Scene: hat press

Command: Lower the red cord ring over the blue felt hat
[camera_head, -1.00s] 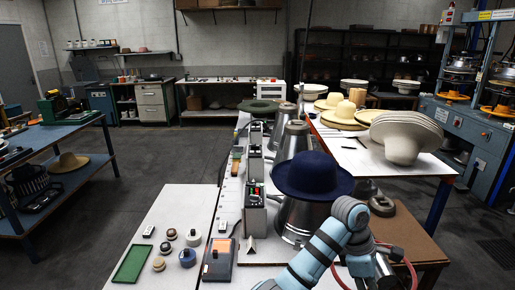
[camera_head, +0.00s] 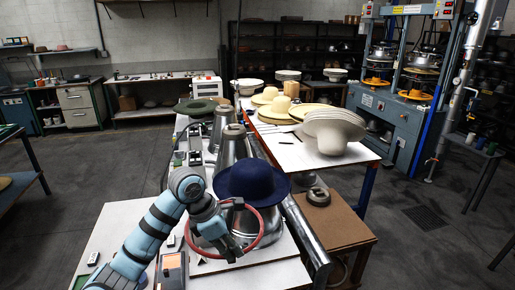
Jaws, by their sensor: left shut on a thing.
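The blue felt hat (camera_head: 252,181) sits brim-out on top of a metal cone-shaped stand (camera_head: 247,222) on the white table. The red cord ring (camera_head: 262,236) hangs tilted in front of the stand, below the hat's brim, with its loop apart from the crown. My left gripper (camera_head: 233,250) is at the ring's lower part, shut on the red cord ring. Its fingers are small and partly hidden by my arm. My right gripper is not in view.
Other metal cones (camera_head: 233,145) and a dark green hat (camera_head: 195,106) stand behind the blue hat. A stack of cream hat bodies (camera_head: 333,127) is on the table to the right. A brown side table (camera_head: 338,222) stands at the right front. Open floor lies further right.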

